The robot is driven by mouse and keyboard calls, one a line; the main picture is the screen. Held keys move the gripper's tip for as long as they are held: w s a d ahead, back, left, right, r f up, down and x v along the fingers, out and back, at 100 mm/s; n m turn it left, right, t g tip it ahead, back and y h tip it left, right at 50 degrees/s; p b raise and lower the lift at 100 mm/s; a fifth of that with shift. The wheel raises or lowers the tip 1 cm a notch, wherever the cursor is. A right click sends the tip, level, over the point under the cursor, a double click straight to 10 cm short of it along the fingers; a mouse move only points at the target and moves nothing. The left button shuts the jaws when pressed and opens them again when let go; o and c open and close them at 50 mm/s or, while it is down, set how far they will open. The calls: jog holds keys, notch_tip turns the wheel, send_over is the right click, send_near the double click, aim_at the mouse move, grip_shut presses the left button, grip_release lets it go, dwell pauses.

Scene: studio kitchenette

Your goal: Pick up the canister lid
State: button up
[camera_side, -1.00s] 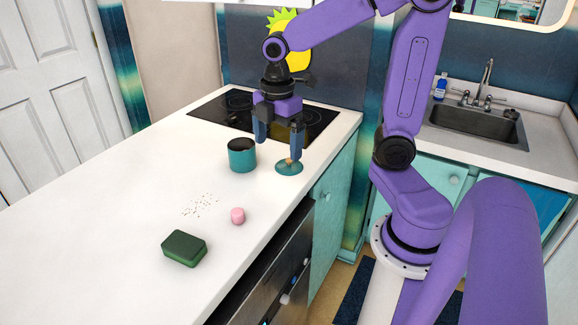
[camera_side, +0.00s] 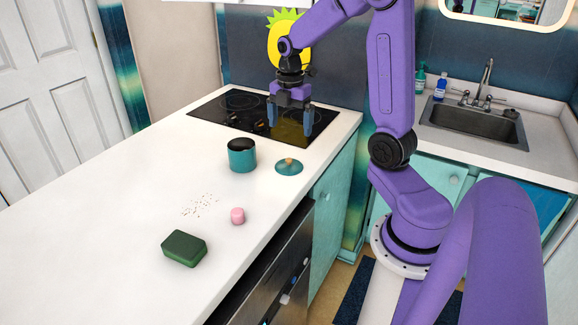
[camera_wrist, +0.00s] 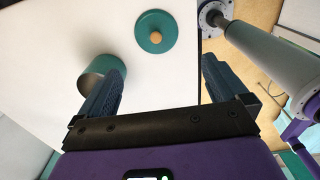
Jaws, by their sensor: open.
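The canister lid (camera_side: 289,168) is a flat teal disc with a wooden knob, lying knob up on the white counter. In the wrist view the lid (camera_wrist: 156,38) lies beyond the fingertips, near the counter edge. The teal canister (camera_side: 242,156) stands upright and open, left of the lid, dark inside. In the wrist view the canister (camera_wrist: 99,74) is partly hidden behind the left finger. My gripper (camera_side: 290,128) is open and empty, raised above the cooktop side, behind the lid and apart from it. Its two blue fingers also show in the wrist view (camera_wrist: 163,84).
A black cooktop (camera_side: 240,111) is behind the canister. The counter's right edge runs close to the lid.

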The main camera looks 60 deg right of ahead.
send_over(289, 159)
jog(key=f, duration=0.6)
jog(key=shift+s+a+f, duration=0.25)
jog(key=shift+s+f, duration=0.1)
jog(key=shift+f, duration=0.05)
jog(key=shift+w+d+f, duration=0.1)
jog(key=shift+w+f, duration=0.1)
jog(key=shift+f, duration=1.2)
jog(key=shift+w+d+f, duration=0.1)
jog(key=shift+w+f, duration=0.05)
jog(key=shift+f, duration=1.25)
jog(key=shift+c, duration=0.3)
jog(key=c, duration=1)
jog(key=shift+c, duration=0.2)
